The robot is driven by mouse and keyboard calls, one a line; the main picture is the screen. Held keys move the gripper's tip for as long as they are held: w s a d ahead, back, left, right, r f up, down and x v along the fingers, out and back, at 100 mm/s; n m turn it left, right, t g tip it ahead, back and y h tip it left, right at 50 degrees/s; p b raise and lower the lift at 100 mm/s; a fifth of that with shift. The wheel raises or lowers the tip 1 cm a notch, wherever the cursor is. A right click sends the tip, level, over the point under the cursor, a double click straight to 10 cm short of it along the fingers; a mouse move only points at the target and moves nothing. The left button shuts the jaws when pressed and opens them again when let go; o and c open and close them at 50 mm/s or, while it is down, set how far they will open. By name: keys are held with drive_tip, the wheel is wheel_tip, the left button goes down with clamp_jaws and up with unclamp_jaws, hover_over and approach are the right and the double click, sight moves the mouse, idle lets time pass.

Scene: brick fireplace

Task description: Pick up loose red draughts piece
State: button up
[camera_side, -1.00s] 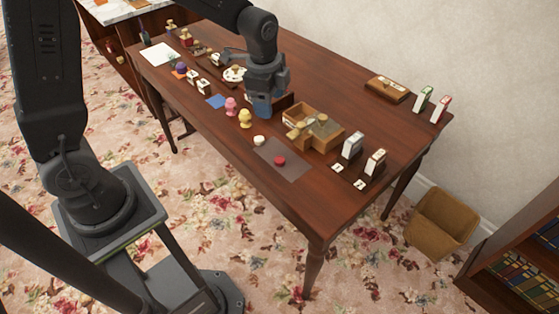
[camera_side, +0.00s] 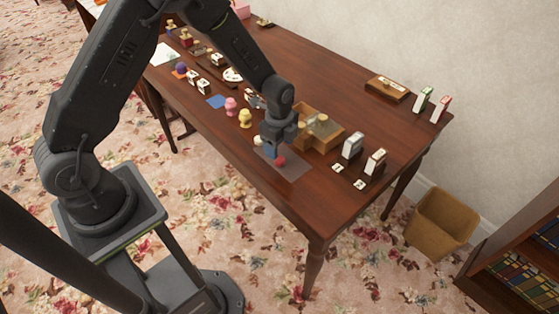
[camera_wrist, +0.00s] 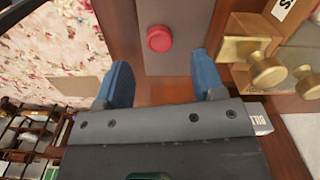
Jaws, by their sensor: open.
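The loose red draughts piece (camera_side: 280,161) lies on a grey mat (camera_side: 294,172) near the table's front edge. In the wrist view the red piece (camera_wrist: 159,39) lies flat on the grey mat (camera_wrist: 184,12), ahead of and between my two blue fingers. My gripper (camera_side: 271,150) is low over the mat, beside the red piece, and partly covers it from the side. In the wrist view my gripper (camera_wrist: 163,82) is open, with nothing between its fingers. A pale piece (camera_side: 258,140) shows beside my gripper, partly hidden.
A wooden box with brass-coloured knobs (camera_side: 325,131) stands close behind my gripper, and the knobs (camera_wrist: 268,72) are near the right finger in the wrist view. Yellow (camera_side: 245,119) and pink (camera_side: 231,106) figures stand to the left. Card holders (camera_side: 352,146) stand to the right. The table's front right corner is clear.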

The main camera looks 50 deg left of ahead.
sight(280, 161)
wheel_tip(280, 161, down, 5)
drive_tip(key=shift+s+f, duration=0.1)
idle(0.3)
drive_tip(key=c, duration=1)
